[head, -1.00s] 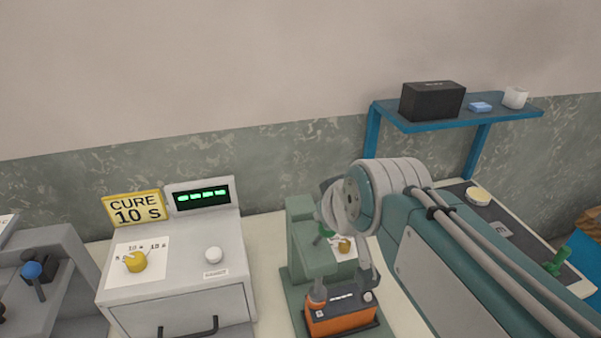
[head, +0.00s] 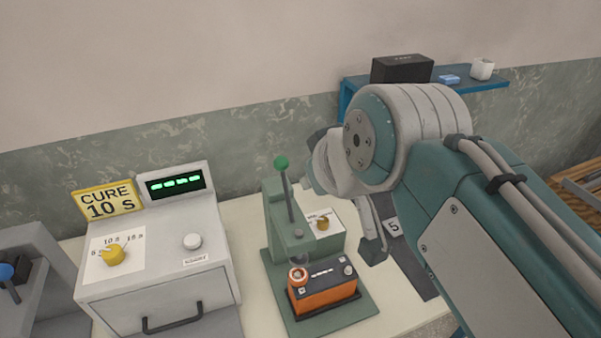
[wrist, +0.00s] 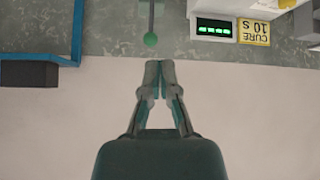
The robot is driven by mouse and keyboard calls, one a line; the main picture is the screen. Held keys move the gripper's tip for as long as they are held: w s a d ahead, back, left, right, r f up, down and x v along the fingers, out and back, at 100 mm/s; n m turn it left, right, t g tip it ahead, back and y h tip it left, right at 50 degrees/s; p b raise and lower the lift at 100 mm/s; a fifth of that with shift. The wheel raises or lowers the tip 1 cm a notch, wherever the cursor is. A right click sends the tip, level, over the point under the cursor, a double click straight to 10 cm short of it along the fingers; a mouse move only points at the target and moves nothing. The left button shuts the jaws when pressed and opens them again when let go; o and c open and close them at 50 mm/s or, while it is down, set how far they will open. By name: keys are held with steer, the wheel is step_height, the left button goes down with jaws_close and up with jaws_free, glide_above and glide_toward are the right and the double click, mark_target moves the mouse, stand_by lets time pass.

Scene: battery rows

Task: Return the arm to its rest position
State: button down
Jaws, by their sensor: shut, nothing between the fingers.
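My arm reaches in from the right of the head view, with its large grey and teal joint in front of the shelf and wall. My gripper (wrist: 160,66) shows in the wrist view with its fingertips together and nothing between them. The wrist view is upside down and faces the wall, with the tip below the green lever knob in that picture. In the head view part of the gripper (head: 372,248) hangs below the joint, right of the green press, clear of the orange battery.
A green press (head: 281,225) with a raised green-knobbed lever holds an orange battery (head: 325,295). A grey cure oven (head: 150,290) with a lit display and yellow dial stands left. A blue shelf (head: 480,86) bears a black box (head: 402,69), a blue block and a white cup.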

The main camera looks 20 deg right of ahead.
steer(key=shift+s+a+r, duration=0.2)
steer(key=shift+s+r, duration=0.1)
steer(key=shift+s, duration=0.3)
step_height(320, 180, down, 15)
steer(key=s+m+g, duration=0.1)
steer(key=s+g, duration=0.1)
steer(key=g, duration=0.1)
steer(key=shift+s+d+m+h, duration=0.25)
steer(key=shift+s+m+h, duration=0.05)
steer(key=shift+m, duration=0.1)
steer(key=shift+r, duration=0.1)
